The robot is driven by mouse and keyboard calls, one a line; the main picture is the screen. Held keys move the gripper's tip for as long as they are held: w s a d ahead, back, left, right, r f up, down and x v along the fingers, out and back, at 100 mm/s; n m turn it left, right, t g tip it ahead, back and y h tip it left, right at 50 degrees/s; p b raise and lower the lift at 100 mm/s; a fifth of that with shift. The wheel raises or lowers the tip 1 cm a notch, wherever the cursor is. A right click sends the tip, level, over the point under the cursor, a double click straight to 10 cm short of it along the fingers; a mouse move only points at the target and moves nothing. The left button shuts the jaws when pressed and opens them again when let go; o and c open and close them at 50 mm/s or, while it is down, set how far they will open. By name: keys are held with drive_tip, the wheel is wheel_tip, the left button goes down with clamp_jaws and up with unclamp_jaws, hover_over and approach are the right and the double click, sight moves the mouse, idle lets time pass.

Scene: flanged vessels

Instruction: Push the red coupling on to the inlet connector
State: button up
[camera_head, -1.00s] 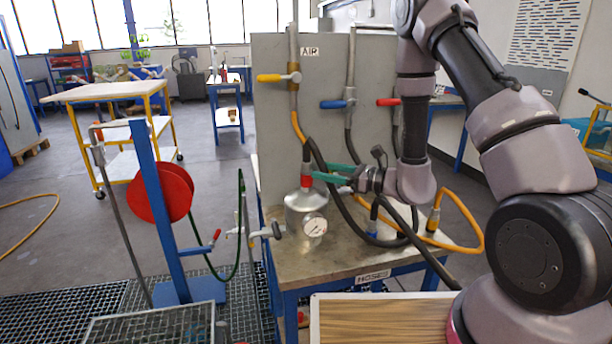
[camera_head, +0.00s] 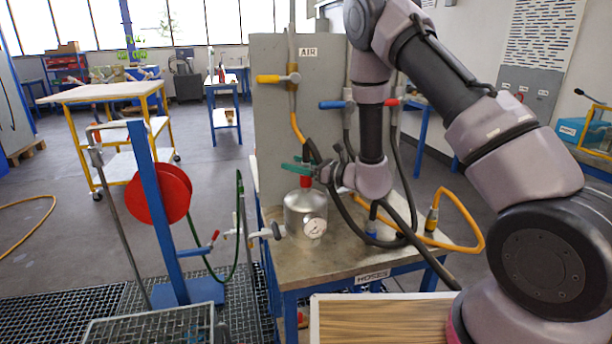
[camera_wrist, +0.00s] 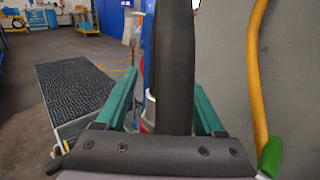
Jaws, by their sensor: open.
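The red coupling (camera_head: 306,182) stands upright on top of the silver flanged vessel (camera_head: 305,208), at the middle of the head view. Whether it is seated on the inlet connector cannot be seen, as the connector is hidden. My gripper (camera_head: 296,168) has green fingers and is just above the coupling, level with its upper end. In the wrist view my gripper (camera_wrist: 160,100) has its fingers spread wide. A thick black hose (camera_wrist: 174,60) passes upright between them and hides much of the middle. It is not clear whether either finger touches the hose or coupling.
A grey panel (camera_head: 268,110) with yellow, blue and red valve handles rises behind the vessel. A pressure gauge (camera_head: 315,227) is on the vessel's front. Black and yellow hoses (camera_head: 470,215) loop to the right. The bench front (camera_head: 320,270) is clear.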

clamp_jaws()
drive_tip(key=shift+r, duration=0.1)
wheel_tip(320, 180, up, 9)
drive_tip(key=shift+f, duration=2.7)
